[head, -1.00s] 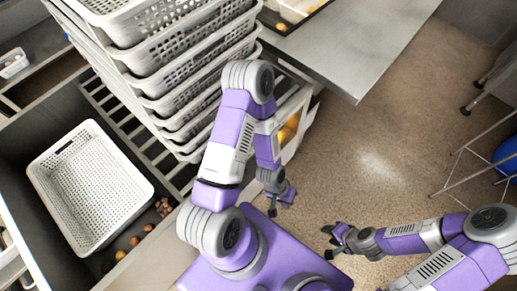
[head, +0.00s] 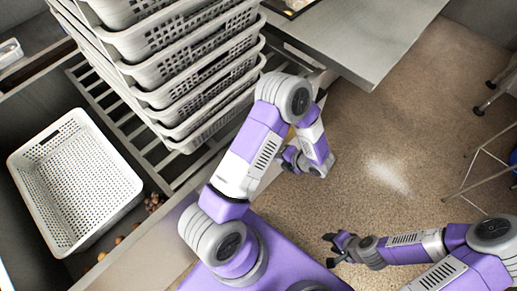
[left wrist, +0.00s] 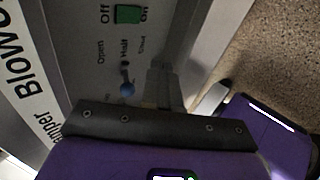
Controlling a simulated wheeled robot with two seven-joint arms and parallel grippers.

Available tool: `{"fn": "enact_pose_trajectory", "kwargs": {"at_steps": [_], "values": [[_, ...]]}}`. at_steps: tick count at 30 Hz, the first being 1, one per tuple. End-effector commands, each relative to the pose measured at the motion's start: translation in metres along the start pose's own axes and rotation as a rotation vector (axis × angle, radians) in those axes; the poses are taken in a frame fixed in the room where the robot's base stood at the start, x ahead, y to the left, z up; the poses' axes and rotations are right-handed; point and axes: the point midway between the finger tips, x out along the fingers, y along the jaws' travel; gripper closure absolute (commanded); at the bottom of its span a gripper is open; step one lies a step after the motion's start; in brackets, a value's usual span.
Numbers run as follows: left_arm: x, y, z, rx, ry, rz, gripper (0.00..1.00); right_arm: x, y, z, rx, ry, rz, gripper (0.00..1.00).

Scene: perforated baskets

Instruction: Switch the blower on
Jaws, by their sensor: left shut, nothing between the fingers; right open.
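The blower panel shows in the left wrist view, with a white "Blower" label (left wrist: 18,75) along its left side. A green switch (left wrist: 128,14) sits at the top, between the words "Off" and "On". Below it is a blue-knobbed damper lever (left wrist: 127,89) beside the words "Open", "Half" and "Closed". My left gripper (left wrist: 165,75) is shut and empty, in front of the panel, to the right of the blue knob and below the switch. Whether it touches the panel I cannot tell. In the head view my left gripper (head: 286,158) is partly hidden by its arm. My right gripper (head: 330,250) is open and empty.
A stack of perforated baskets (head: 185,75) stands left of my left arm. A white basket (head: 75,180) sits in a dark bin at the left. A metal table (head: 375,35) is at the top right. The brown floor (head: 400,140) at the right is mostly clear.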

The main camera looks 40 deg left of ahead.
Motion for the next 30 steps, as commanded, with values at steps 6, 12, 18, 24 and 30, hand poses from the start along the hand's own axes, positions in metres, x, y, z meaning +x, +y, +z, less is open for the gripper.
{"fn": "enact_pose_trajectory", "kwargs": {"at_steps": [6, 12, 18, 24, 30], "values": [[-0.002, 0.008, 0.015, 0.068, -0.054, 0.056, 1.00, 0.003, 0.001, 0.000, 0.000, 0.000, 0.000, 0.57], [-0.002, 0.008, 0.014, 0.066, -0.052, 0.054, 1.00, 0.002, 0.001, 0.000, 0.000, 0.000, 0.000, 0.57], [0.013, 0.007, 0.014, 0.065, -0.049, 0.053, 1.00, 0.007, 0.003, 0.000, 0.000, 0.000, 0.000, 0.57], [0.053, 0.008, 0.015, 0.063, -0.045, 0.053, 1.00, 0.019, 0.007, -0.001, 0.000, 0.000, 0.000, 0.57], [0.096, 0.010, 0.018, 0.062, -0.045, 0.051, 1.00, 0.031, 0.012, -0.001, 0.000, 0.000, 0.000, 0.57]]}}
